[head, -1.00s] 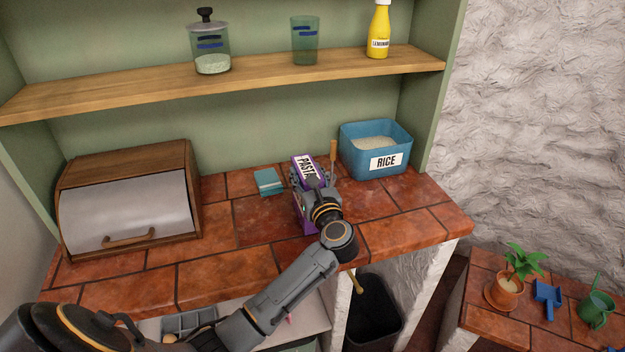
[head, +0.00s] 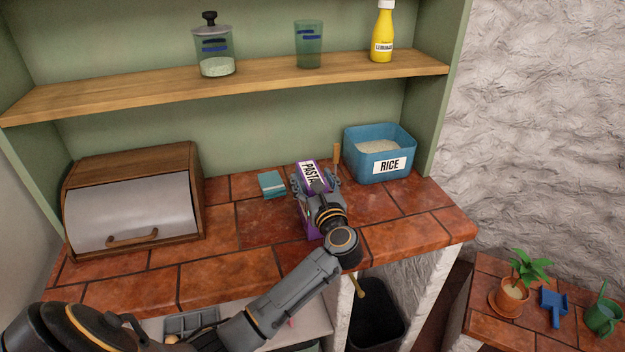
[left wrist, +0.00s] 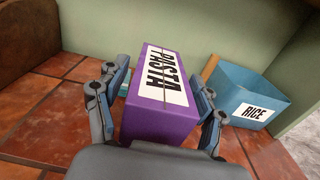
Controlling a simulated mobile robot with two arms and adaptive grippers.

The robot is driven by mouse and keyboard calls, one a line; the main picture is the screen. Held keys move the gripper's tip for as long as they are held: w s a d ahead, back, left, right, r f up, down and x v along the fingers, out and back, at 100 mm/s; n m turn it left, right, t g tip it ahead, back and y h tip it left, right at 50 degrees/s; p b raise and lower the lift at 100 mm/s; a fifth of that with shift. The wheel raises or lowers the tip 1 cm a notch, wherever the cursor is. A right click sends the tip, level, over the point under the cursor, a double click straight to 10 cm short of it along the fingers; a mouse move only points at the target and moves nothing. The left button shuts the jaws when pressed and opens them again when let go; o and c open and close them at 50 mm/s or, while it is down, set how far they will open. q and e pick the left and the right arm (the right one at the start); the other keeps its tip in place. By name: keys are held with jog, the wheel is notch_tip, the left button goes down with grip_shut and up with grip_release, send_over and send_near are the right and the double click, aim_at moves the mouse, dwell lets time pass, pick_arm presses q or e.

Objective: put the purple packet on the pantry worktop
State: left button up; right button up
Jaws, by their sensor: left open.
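The purple packet (head: 313,171), labelled PASTA, stands on the red-tiled pantry worktop (head: 215,262), between the bread bin and the blue rice tub. My left gripper (head: 317,187) is open around the packet, one finger on each side. In the left wrist view the packet (left wrist: 158,122) fills the middle, with small gaps showing beside parts of the fingers. Whether its base rests fully on the tiles is hidden by my gripper. My right gripper is not in view.
A wooden bread bin (head: 130,205) stands at the left. A teal block (head: 271,184) lies just left of the packet. The blue rice tub (head: 381,168) is to the right, with an upright wooden stick (head: 336,158) nearby. Tiles in front are clear.

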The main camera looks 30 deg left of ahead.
pick_arm(q)
jog(key=b+v, duration=0.3)
jog(key=v, duration=0.9)
